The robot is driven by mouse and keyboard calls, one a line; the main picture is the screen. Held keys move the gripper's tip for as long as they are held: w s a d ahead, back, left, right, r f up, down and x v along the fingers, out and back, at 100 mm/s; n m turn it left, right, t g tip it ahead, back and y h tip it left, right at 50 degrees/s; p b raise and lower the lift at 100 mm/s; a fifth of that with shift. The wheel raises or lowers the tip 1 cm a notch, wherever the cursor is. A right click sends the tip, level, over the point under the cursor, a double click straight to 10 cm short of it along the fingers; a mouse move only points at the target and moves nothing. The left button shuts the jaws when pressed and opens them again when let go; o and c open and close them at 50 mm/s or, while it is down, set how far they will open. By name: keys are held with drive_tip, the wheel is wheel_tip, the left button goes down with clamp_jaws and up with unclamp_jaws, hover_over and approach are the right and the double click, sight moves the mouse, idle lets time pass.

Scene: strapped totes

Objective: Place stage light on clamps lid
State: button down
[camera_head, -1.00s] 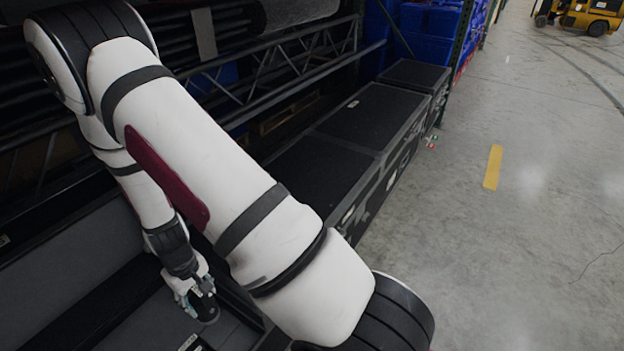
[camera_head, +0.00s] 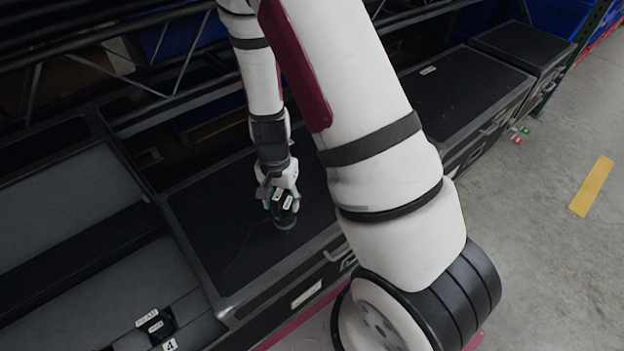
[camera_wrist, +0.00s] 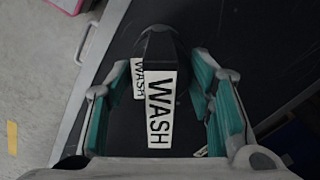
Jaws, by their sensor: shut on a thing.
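A black stage light (camera_head: 284,222) with white labels is held in my gripper (camera_head: 281,190) over the black lid (camera_head: 220,230) of a case in the head view. In the wrist view the light (camera_wrist: 158,45) sits between the teal finger pads of my gripper (camera_wrist: 160,75), and its labels read "WASH". The fingers are shut on it. I cannot tell whether its lower end touches the lid. The lid also shows in the wrist view (camera_wrist: 245,30). A white label (camera_head: 307,293) on the case front is too small to read.
A grey open case or tray (camera_head: 60,215) lies at the left, with another small black labelled object (camera_head: 155,325) in it. More black cases (camera_head: 455,90) stand at the right. Metal truss (camera_head: 150,60) runs behind. Clear concrete floor (camera_head: 560,250) lies at the far right.

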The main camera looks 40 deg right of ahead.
drive_tip(key=m, duration=0.2)
drive_tip(key=d+m+b, duration=0.1)
drive_tip(key=m, duration=0.1)
drive_tip(key=s+m+b, duration=0.1)
drive_tip(key=m, duration=0.1)
drive_tip(key=shift+d+r, duration=0.1)
drive_tip(key=shift+d, duration=0.25)
drive_tip(key=shift+d+m, duration=0.15)
drive_tip(key=shift+m, duration=0.25)
drive_tip(key=w+d+f, duration=0.2)
drive_tip(key=w+d, duration=0.2)
drive_tip(key=d, duration=0.2)
drive_tip(key=w+d+f+b, duration=0.1)
drive_tip(key=w+d+f, duration=0.1)
drive_tip(key=w+d, duration=0.3)
drive_tip(key=shift+d+f, duration=0.4)
drive_tip(key=shift+d, duration=0.55)
drive_tip(key=shift+f+b, duration=0.2)
drive_tip(key=shift+b, duration=0.15)
drive_tip(key=c, duration=0.8)
unclamp_jaws()
drive_tip(key=shift+s, duration=0.1)
drive_tip(key=shift+o, duration=0.2)
wheel_tip(320, 180, up, 12)
drive_tip(key=p, duration=0.1)
drive_tip(key=shift+r+p, duration=0.2)
drive_tip(key=shift+p, duration=0.1)
